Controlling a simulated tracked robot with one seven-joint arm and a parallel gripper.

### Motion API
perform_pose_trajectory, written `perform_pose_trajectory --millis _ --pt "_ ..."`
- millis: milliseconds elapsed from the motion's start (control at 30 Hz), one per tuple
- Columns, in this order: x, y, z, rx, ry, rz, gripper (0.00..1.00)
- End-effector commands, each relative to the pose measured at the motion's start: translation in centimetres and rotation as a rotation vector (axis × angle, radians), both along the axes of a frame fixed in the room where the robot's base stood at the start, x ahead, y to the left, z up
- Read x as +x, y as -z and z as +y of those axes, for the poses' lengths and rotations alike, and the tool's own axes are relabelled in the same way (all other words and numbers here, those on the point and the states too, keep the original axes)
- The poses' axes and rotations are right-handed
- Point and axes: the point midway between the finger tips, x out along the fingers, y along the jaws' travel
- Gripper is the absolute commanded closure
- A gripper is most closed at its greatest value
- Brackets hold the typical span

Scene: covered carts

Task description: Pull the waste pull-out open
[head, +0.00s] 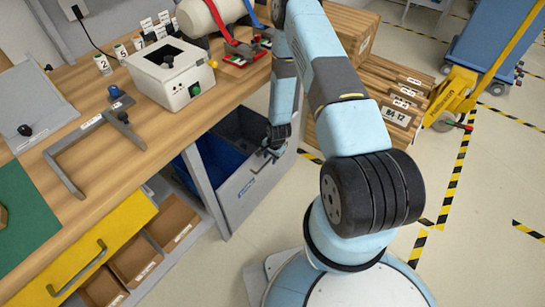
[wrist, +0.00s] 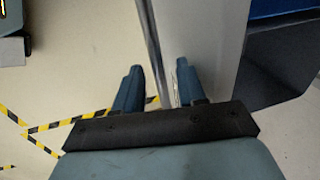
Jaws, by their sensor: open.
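The waste pull-out (head: 262,183) is under the right part of the workbench. Its grey front stands out from the bench, so a blue bin (head: 217,158) and a dark grey bin (head: 242,124) show behind it. My gripper (head: 272,152) points down at the upper part of this front. In the wrist view my gripper (wrist: 157,80) is open, its two dark blue fingers apart. The grey front (wrist: 205,40) shows beyond and between the fingers, with a narrow bar along its left edge. I cannot tell whether either finger touches it.
The wooden workbench (head: 120,135) carries a white box (head: 172,75) and a grey frame. A yellow drawer (head: 85,258) and open compartments are at lower left. Wooden crates (head: 385,95) and a yellow pallet truck (head: 455,90) stand at right.

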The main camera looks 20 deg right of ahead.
Motion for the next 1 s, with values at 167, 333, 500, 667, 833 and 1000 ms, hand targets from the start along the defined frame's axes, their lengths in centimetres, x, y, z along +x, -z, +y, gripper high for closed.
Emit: perform_pose_trajectory --millis 167,333,500,667,833,1000 --pt "0.0 0.0 0.0 0.0 0.0 0.0 0.62" --pt "0.0 0.0 0.0 0.0 0.0 0.0 0.78" --pt "0.0 0.0 0.0 0.0 0.001 0.0 0.94" --pt "0.1 0.0 0.0 0.0 0.001 -0.001 1.0" --pt "0.1 -0.1 0.0 0.001 0.001 -0.002 1.0" --pt "0.1 -0.1 -1.1 0.001 0.006 -0.003 1.0"
